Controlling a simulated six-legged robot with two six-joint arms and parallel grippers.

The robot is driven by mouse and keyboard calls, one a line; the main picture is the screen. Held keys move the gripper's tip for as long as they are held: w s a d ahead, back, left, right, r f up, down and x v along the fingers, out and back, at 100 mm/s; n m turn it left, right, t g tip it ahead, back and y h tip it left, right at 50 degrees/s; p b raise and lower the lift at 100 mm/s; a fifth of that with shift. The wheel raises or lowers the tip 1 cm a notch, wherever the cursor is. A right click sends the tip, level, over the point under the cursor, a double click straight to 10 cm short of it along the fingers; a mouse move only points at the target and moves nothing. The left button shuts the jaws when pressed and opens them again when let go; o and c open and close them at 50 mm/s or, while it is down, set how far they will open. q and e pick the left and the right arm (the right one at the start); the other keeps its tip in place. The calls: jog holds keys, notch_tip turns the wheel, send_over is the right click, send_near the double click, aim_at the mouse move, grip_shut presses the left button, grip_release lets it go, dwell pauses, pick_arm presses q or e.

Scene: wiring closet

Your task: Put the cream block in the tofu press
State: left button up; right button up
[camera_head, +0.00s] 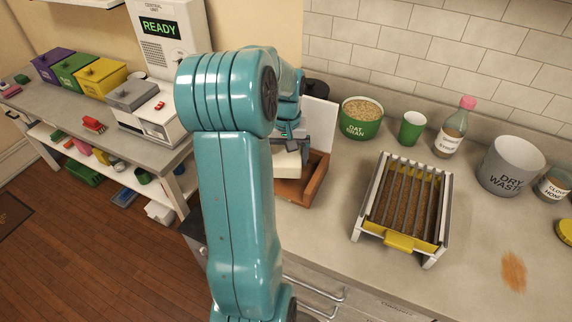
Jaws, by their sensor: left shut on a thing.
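The cream block (287,163) is under my left gripper (288,141), which is shut on it. My left arm comes up in front and hides the block's left side. The block is at the left part of an open brown wooden box (317,179), which looks like the tofu press. I cannot tell whether the block rests in the box or hangs just above it. A pale upright panel (320,121) stands behind the box. My right gripper is not in view.
A slatted tray with a yellow pan (400,242) stands right of the box. The oat bran tub (361,118), green cup (412,128), syrup bottle (452,128) and dry waste bin (508,166) line the back. The counter's front right is mostly clear, with a brown stain.

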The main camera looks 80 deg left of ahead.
aim_at(286, 153)
pick_arm(q)
jog(key=shift+f, duration=2)
jog(key=shift+d, duration=0.1)
jog(key=shift+f, duration=0.2)
jog(key=o, duration=1)
jog(key=shift+r, duration=0.4)
notch_tip(286, 153, up, 12)
jog(key=shift+f, duration=0.1)
